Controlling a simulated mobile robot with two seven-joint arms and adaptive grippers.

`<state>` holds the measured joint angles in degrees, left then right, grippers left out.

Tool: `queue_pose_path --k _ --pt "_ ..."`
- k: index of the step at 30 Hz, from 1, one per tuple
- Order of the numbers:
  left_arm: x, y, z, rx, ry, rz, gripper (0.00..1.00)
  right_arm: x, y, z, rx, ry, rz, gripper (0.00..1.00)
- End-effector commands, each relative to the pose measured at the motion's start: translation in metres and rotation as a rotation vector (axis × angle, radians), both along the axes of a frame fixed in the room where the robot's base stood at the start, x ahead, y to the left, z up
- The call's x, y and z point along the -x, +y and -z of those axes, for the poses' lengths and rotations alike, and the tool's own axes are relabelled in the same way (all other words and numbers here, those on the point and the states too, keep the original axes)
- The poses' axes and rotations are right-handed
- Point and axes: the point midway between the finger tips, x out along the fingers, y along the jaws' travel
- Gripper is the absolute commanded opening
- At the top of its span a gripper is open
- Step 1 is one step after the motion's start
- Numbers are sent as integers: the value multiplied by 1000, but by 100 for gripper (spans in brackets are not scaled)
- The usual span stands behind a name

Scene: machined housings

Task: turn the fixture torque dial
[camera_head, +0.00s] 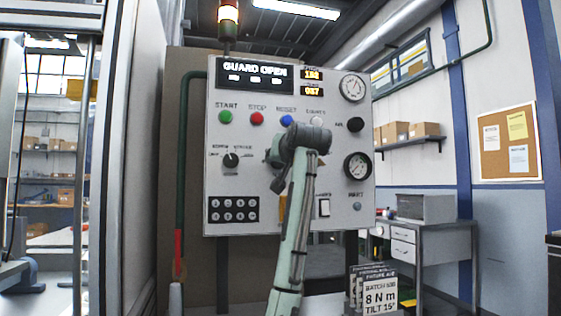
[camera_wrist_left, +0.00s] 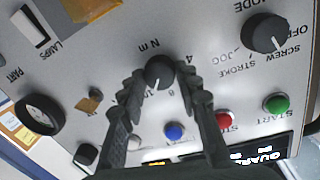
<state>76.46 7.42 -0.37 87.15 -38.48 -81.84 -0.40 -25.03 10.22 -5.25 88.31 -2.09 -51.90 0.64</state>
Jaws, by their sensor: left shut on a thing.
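The fixture torque dial (camera_wrist_left: 158,72) is a small dark round knob on the grey control panel (camera_head: 235,185), with "N m" and numbers printed around it. It shows in the left wrist view, which sees the panel upside down. A white pointer line on it points towards the lower side of that picture, near the 8 and 10 marks. My left gripper (camera_wrist_left: 160,79) has its two ridged fingers on either side of the knob, shut on it. In the head view my left gripper (camera_head: 277,168) is against the panel and hides the dial. My right gripper is in neither view.
The panel has green (camera_head: 226,117), red (camera_head: 257,118) and blue (camera_head: 287,120) buttons, a mode knob (camera_head: 231,160) and gauges (camera_head: 357,166) close around the gripper. A display reads "GUARD OPEN". A card (camera_head: 380,296) reads "8 N m, TILT 15°".

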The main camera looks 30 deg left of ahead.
Motion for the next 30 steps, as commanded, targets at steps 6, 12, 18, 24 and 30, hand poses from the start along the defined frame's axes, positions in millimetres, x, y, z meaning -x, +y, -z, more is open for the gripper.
queue_pose_path --k 6,12,18,24,30 --pt "0 0 0 -133 157 -1 3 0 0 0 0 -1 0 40" --pt "0 0 -1 -256 302 -2 3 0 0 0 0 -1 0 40" --pt "-1 -1 -1 -374 439 -1 3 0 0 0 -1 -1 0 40" --pt "-2 -2 -1 -470 552 0 3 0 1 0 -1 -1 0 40" --pt "-2 -1 -1 -538 631 0 3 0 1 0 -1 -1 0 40"
